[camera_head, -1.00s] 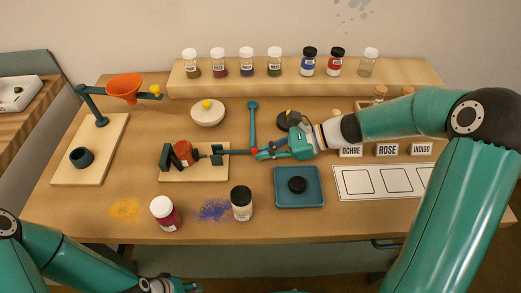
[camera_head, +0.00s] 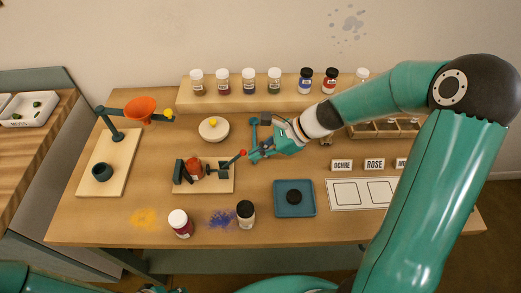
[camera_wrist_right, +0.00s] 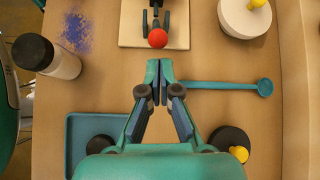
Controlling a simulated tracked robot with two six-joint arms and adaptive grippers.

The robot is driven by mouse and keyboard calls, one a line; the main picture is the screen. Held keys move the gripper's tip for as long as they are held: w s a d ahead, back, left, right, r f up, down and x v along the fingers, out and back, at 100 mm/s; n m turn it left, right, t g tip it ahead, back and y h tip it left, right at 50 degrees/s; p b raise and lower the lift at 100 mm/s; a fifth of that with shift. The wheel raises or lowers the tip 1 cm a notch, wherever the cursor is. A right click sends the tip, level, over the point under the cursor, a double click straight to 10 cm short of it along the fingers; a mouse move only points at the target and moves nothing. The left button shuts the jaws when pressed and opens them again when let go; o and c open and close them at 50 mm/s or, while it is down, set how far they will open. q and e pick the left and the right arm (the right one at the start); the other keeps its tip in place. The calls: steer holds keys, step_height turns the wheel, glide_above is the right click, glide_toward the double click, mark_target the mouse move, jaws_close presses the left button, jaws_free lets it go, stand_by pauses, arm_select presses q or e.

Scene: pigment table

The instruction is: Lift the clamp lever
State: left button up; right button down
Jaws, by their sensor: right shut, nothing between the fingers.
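The clamp (camera_head: 196,170) stands on a small wooden board (camera_head: 222,185) and grips a reddish-brown piece. Its dark lever slants up to the right and ends in a red ball knob (camera_head: 243,153), which also shows in the right wrist view (camera_wrist_right: 157,38). My right gripper (camera_head: 252,157) is shut and empty, its fingertips (camera_wrist_right: 159,78) just short of the knob with a small gap in the wrist view. Only a sliver of my left gripper shows at the bottom edge of the head view; its fingers are hidden.
A teal spoon-like tool (camera_wrist_right: 225,86) lies beside the right fingertips. A white bowl (camera_head: 214,130) stands behind the clamp. A blue tray (camera_head: 282,207) lies to the right. Two jars, one white-capped (camera_head: 180,222) and one black-capped (camera_head: 245,213), stand in front.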

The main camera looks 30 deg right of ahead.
steer(key=shift+w+a+r+p, duration=0.1)
steer(key=shift+a+r+p, duration=0.15)
steer(key=shift+r, duration=0.25)
steer(key=shift+w+a+r+p, duration=0.1)
steer(key=shift+a+r+p, duration=0.15)
steer(key=shift+r, duration=0.2)
steer(key=shift+w+a+r, duration=0.1)
steer(key=shift+r, duration=0.15)
step_height(320, 180, up, 8)
steer(key=s+d+p, duration=0.2)
steer(key=d+p, duration=0.1)
steer(key=p, duration=0.2)
steer(key=shift+r, duration=0.15)
